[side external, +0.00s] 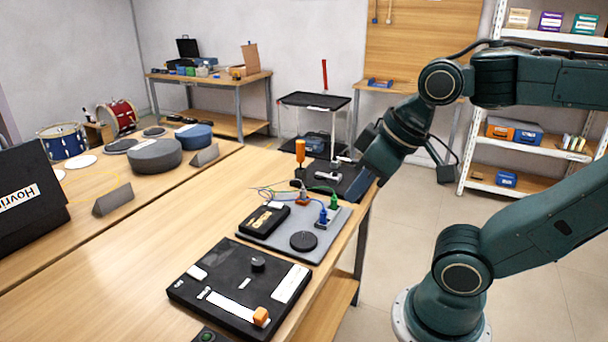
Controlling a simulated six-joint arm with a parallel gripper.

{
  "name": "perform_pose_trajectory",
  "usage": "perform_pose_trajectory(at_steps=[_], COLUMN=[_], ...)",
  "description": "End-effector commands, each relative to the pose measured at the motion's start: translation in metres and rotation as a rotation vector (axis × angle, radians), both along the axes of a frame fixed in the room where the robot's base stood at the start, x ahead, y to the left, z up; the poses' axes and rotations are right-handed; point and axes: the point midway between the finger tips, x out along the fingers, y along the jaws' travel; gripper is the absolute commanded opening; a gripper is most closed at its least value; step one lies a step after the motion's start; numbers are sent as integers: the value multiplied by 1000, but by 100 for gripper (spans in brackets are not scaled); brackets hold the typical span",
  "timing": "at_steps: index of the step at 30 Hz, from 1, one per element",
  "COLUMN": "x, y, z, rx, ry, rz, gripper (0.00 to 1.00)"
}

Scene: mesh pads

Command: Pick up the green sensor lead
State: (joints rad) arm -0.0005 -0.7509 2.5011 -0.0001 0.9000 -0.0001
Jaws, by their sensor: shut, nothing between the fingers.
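The green sensor lead (334,202) has a small green plug standing near the right back edge of the grey mat (285,243). Its thin green cable runs left from the plug. I cannot tell whether the plug sits in a socket. A blue plug (322,216) with a blue cable stands just in front of it, on a small dark block. My gripper (360,188) is shut and empty, pointing down to the right of the green plug and apart from it. Its fingertips are small and dark here.
A black box (264,220) and a black disc (304,241) lie on the mat. An orange-handled tool (300,152) stands behind. A black board with an orange block (260,315) lies in front. The table's right edge is close to the mat.

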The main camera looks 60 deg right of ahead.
Motion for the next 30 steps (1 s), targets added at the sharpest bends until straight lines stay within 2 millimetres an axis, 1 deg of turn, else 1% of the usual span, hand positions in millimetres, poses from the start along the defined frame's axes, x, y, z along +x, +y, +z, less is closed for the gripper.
perform_pose_trajectory(at_steps=[8,12,14,15,25,30], x=[0,0,0,0,1,9], y=[0,0,0,0,0,-4], z=[0,0,0,0,1,4], rx=[0,0,0,0,1,12], ry=[0,0,0,0,1,13], rz=[-1,-1,-1,-1,-5,-44], gripper=[0,28,39,47,47,47])
